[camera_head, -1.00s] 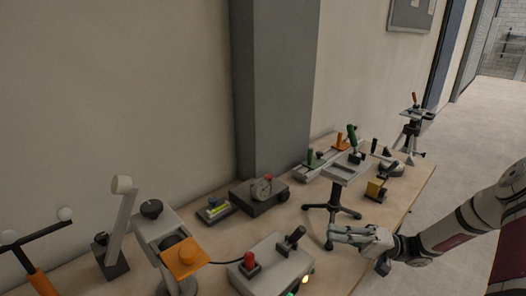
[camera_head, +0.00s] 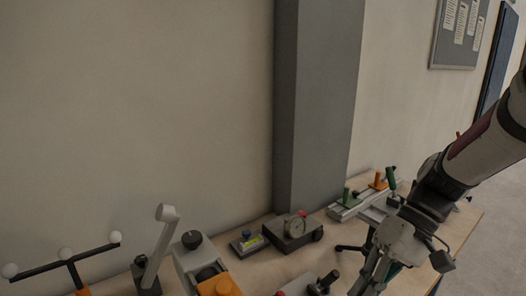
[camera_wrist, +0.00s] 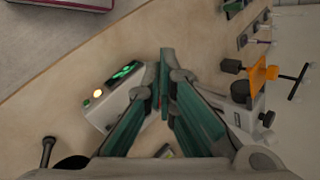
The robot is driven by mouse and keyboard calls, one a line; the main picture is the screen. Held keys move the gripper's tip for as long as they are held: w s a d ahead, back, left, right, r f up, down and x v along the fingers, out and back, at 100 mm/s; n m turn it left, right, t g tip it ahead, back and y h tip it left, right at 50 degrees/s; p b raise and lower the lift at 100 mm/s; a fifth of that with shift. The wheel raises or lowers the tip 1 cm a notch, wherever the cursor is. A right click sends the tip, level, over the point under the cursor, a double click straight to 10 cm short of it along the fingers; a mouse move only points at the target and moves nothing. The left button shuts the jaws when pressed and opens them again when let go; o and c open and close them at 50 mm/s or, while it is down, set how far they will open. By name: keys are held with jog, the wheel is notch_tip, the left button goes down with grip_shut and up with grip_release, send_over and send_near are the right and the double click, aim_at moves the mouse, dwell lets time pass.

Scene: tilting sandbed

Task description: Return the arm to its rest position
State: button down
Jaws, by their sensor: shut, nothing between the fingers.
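My gripper (camera_head: 372,280) hangs fingers-down over the right half of the workbench (camera_head: 250,270) in the head view, with my arm coming in from the upper right. Its fingertips lie at or past the lower picture edge. In the wrist view my gripper (camera_wrist: 168,65) shows its green-padded fingers drawn together at the tips, with nothing held. A grey box with a lit green display (camera_wrist: 118,95) lies below and left of the fingers there. I cannot tell the gap between the fingers and the bench.
A gauge box (camera_head: 293,232) stands left of my gripper. A rail with green and orange handles (camera_head: 350,208) lies behind it. A grey pillar (camera_head: 322,110) rises behind the bench. An orange part (camera_wrist: 262,75) shows right of the fingers in the wrist view.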

jog(key=s+d+r+m+t+h+p, duration=0.1)
jog(key=s+d+r+m+t+h, duration=0.1)
jog(key=s+r+t+h, duration=0.4)
jog(key=shift+s+r+t+h+p, duration=0.4)
jog(key=shift+s+r+t, duration=0.4)
jog(key=shift+s+r, duration=1.75)
jog(key=shift+s+f, duration=0.35)
